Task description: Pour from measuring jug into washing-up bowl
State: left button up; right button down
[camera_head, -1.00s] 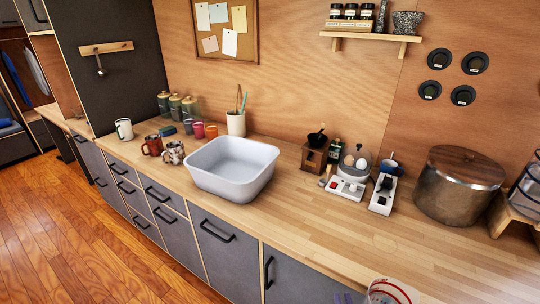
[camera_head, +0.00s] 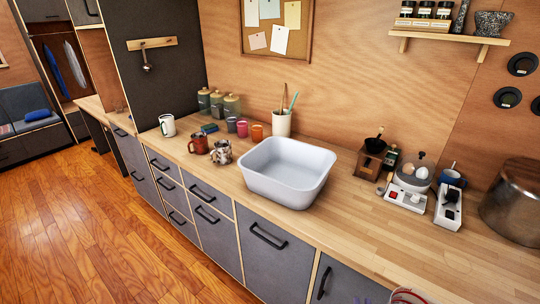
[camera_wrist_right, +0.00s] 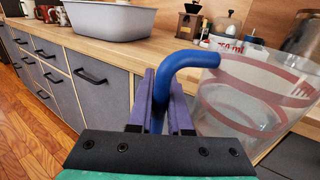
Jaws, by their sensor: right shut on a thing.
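The washing-up bowl (camera_head: 287,190) is pale grey, rectangular and upright on the wooden counter, with nothing visible inside it. It also shows at the top of the right wrist view (camera_wrist_right: 100,22). The measuring jug (camera_wrist_right: 250,95) is clear with red markings and a blue handle (camera_wrist_right: 185,65). My right gripper (camera_wrist_right: 160,105) is shut on that handle and holds the jug in front of the counter. In the head view only the jug's rim (camera_head: 408,297) shows at the bottom edge. The jug's contents cannot be made out. My left gripper is not in view.
Mugs (camera_head: 199,145) and small coloured cups (camera_head: 243,129) stand left of the bowl. A utensil pot (camera_head: 282,123) is behind it. The counter front between is clear.

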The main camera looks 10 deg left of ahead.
aim_at(291, 173)
jog(key=i+j+z, duration=0.2)
jog(key=j, duration=1.9)
jog(key=i+j+z, duration=0.15)
jog(key=j, duration=1.95)
jog(key=k, duration=0.05)
